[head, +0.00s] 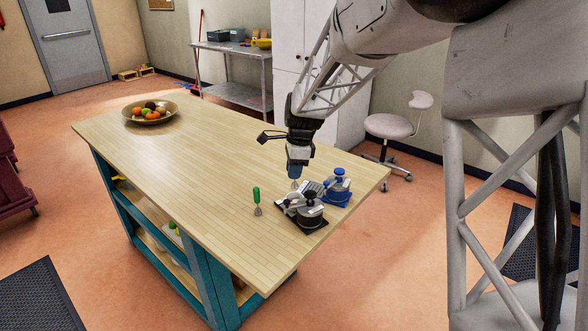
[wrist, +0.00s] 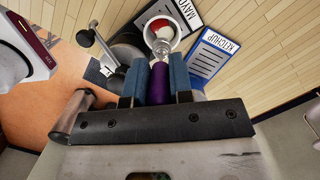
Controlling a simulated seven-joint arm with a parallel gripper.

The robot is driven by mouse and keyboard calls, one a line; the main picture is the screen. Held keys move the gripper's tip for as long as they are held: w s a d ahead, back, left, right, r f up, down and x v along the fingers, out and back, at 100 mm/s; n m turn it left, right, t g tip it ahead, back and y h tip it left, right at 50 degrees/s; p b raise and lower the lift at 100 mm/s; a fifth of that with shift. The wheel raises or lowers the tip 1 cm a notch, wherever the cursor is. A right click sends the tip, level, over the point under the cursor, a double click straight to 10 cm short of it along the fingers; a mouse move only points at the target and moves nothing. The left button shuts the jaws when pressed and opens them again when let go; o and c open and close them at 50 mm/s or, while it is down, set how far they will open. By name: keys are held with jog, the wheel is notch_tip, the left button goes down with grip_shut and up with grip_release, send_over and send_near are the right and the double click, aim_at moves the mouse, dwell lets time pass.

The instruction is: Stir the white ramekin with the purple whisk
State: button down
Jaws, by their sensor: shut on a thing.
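My gripper (wrist: 160,85) is shut on the purple handle of the whisk (wrist: 159,80), which sits between its blue fingers in the wrist view. The whisk's wire end (wrist: 162,47) overlaps the near rim of the white ramekin (wrist: 180,19); I cannot tell whether it is inside or just above. Something red shows in the ramekin. In the head view my gripper (head: 295,172) points down over the table, beside the dispensers, with the wire end just below it. The ramekin is hard to make out there.
A black mat (wrist: 199,14) marked MAYO and a blue mat (wrist: 214,56) marked KETCHUP lie close by. Dark-topped (head: 310,208) and blue-topped (head: 338,183) dispensers stand close together. A fruit bowl (head: 150,114) is far; the middle table is clear.

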aim_at(294, 184)
jog(key=shift+f, duration=0.15)
jog(key=shift+f, duration=2.95)
jog(key=shift+r, duration=0.1)
